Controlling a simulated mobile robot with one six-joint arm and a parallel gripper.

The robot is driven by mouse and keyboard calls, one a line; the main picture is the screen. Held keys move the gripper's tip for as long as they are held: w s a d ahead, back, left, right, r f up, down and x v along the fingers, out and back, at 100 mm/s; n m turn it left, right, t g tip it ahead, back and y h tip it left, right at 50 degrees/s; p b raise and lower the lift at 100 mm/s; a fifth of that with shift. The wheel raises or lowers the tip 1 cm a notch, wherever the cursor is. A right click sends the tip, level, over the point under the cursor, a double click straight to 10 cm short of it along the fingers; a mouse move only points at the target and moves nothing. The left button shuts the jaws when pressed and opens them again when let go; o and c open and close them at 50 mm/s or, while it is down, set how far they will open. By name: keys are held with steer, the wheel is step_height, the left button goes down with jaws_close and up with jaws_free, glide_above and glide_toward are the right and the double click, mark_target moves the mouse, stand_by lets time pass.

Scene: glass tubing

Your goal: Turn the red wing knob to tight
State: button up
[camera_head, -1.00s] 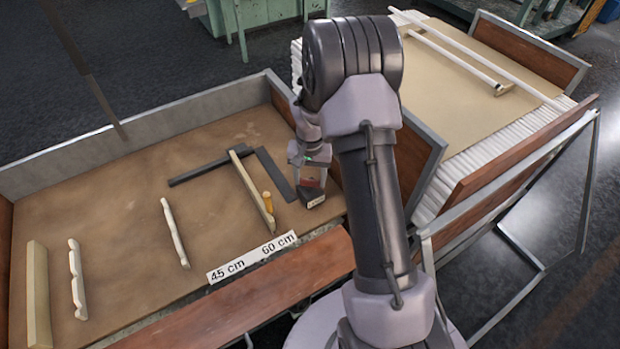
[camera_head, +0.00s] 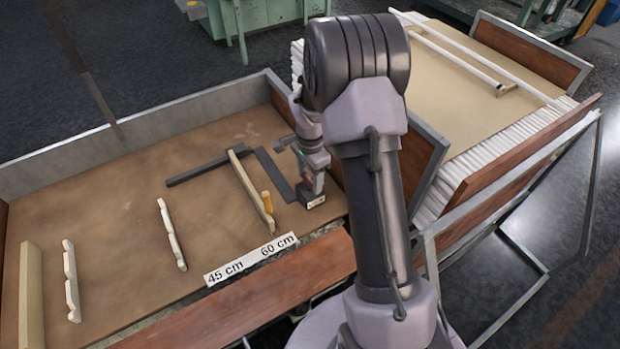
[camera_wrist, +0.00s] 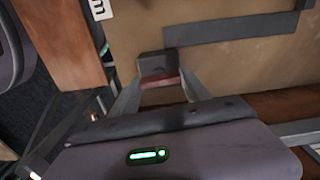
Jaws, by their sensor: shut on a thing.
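The red wing knob (camera_wrist: 160,80) sits between the fingers of my gripper (camera_wrist: 161,88) in the wrist view, against a dark block (camera_wrist: 157,63). The fingers are shut on it from both sides. In the head view my gripper (camera_head: 310,183) points down at the dark block (camera_head: 313,201) near the bench's right end. Only a small bit of red shows there, and the wrist hides most of the knob. I cannot read the knob's angle or how tight it is.
A dark flat square (camera_head: 272,172) and a wooden bar (camera_head: 248,185) with a yellow peg (camera_head: 267,202) lie left of my gripper. A label strip (camera_head: 250,258) reads 45 cm and 60 cm. White notched supports (camera_head: 172,235) stand further left. A rack (camera_head: 470,80) holds white tubes.

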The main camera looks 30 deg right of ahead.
mark_target(310, 180)
steer(key=shift+m, duration=0.6)
steer(key=o, duration=1.4)
step_height(310, 180, up, 17)
steer(key=p, duration=0.6)
steer(key=shift+r, duration=0.2)
steer(key=shift+r, duration=0.1)
